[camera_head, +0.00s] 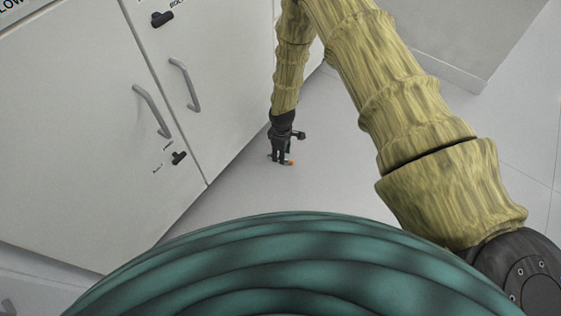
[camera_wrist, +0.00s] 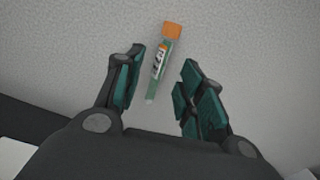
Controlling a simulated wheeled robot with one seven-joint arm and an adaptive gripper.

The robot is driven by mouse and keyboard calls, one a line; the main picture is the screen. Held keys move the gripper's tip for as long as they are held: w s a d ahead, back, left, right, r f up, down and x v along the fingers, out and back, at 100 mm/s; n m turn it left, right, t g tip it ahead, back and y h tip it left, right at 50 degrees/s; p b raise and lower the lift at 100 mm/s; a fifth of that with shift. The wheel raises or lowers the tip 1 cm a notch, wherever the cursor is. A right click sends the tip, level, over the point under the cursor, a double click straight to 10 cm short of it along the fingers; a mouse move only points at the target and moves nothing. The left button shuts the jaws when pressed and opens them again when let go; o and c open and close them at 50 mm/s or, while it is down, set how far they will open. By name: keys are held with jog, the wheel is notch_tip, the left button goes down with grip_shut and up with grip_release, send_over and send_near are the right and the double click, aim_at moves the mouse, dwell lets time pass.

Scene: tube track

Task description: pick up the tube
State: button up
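The tube (camera_wrist: 160,68) lies on the light grey floor, with an orange cap (camera_wrist: 172,30) and a greenish body with a printed label. In the wrist view its lower part lies between the fingers of my gripper (camera_wrist: 157,75), and the capped end extends past the fingertips. The fingers are apart, with teal pads, and neither appears to touch the tube. In the head view my gripper (camera_head: 281,160) is low near the floor, and only the small orange cap (camera_head: 290,162) shows clearly beside the fingers. The rest of the tube is mostly hidden there.
A white cabinet (camera_head: 80,130) with grey handles (camera_head: 152,110) and dark latches stands on the left, close to my gripper. The floor (camera_head: 335,160) to the right of my gripper is clear. A wall base (camera_head: 445,70) is at the back right.

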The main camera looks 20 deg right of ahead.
notch_tip(320, 180, down, 3)
jog(key=shift+r+b, duration=0.2)
jog(key=shift+b, duration=0.3)
grip_shut()
jog(key=shift+r, duration=0.2)
jog(key=shift+r+p, duration=0.2)
jog(key=shift+p, duration=0.15)
notch_tip(320, 180, up, 3)
jog(key=shift+r+p, duration=0.1)
jog(key=shift+p, duration=1.05)
jog(key=s+a+p, duration=0.1)
jog(key=s+p, duration=0.1)
jog(key=s, duration=0.3)
jog(key=s+p, duration=0.2)
jog(key=s, duration=0.3)
jog(key=s+a+r+p, duration=0.1)
jog(key=s+p, duration=0.1)
jog(key=s, duration=0.4)
jog(key=shift+a, duration=0.35)
jog(key=shift+w, duration=0.1)
